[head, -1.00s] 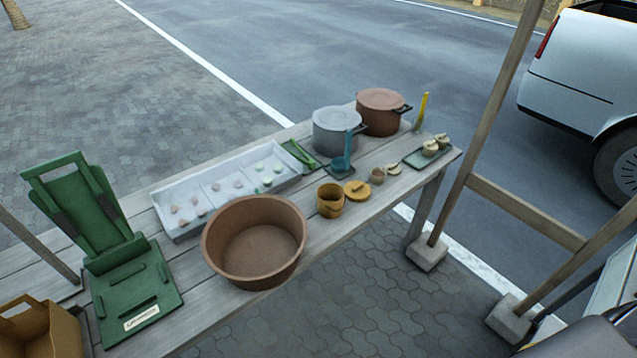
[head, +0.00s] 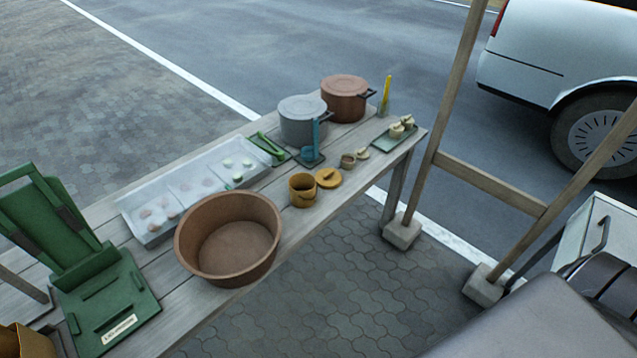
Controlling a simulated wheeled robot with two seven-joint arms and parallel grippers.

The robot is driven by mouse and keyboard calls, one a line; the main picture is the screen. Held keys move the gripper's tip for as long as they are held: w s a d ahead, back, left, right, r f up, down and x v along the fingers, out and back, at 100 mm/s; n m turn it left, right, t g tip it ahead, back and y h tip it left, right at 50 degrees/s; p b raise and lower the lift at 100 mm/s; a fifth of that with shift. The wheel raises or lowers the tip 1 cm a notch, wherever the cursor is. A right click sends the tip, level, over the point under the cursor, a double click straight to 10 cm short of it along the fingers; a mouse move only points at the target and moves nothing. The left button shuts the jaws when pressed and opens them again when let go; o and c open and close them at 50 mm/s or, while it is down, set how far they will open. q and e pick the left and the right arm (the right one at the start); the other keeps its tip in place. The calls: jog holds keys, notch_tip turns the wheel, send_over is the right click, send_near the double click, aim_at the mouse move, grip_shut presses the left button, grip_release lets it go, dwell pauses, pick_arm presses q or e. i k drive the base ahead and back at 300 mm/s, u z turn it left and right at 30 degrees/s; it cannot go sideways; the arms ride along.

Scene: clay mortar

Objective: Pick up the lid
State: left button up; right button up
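A round yellow-orange lid (head: 328,178) with a small knob lies flat on the wooden table, near its front edge. A matching yellow-orange pot (head: 302,190) stands open just left of it. Two larger lidded pots, one grey (head: 303,120) and one reddish brown (head: 346,98), stand at the back right of the table. Neither of my grippers shows in the head view.
A wooden post (head: 440,120) rises beyond the table's right end.

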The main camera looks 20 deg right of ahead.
aim_at(326, 178)
jog(key=z, duration=0.85)
jog(key=i, duration=0.35)
jog(key=u, duration=1)
